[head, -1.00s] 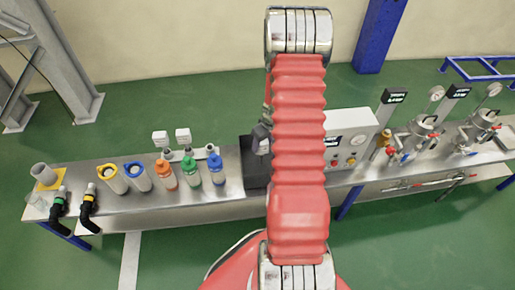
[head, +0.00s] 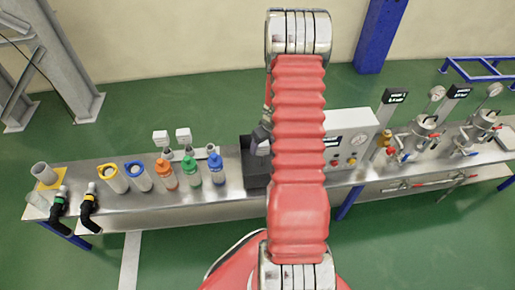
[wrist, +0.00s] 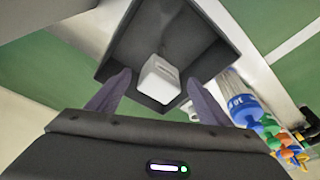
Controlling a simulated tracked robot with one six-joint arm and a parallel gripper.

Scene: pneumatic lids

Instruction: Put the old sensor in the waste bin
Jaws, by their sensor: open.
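The waste bin is an open dark grey box (wrist: 212,62), seen from above in the wrist view; in the head view the bin (head: 250,178) stands on the bench, partly behind my arm. A small white block, which looks like the old sensor (wrist: 158,80), shows inside the bin's outline. I cannot tell whether it rests on the bin floor or is above it. My gripper (wrist: 158,74) is open over the bin, with its two dark fingers apart on either side of the block. In the head view my gripper (head: 262,139) is mostly hidden by my red arm.
Left of the bin stand orange (head: 167,173), green (head: 190,170) and blue-capped (head: 216,168) bottles. Two white boxes (head: 172,137) are behind them. Right of the bin is a white control box (head: 350,137), then vessels with gauges (head: 418,132).

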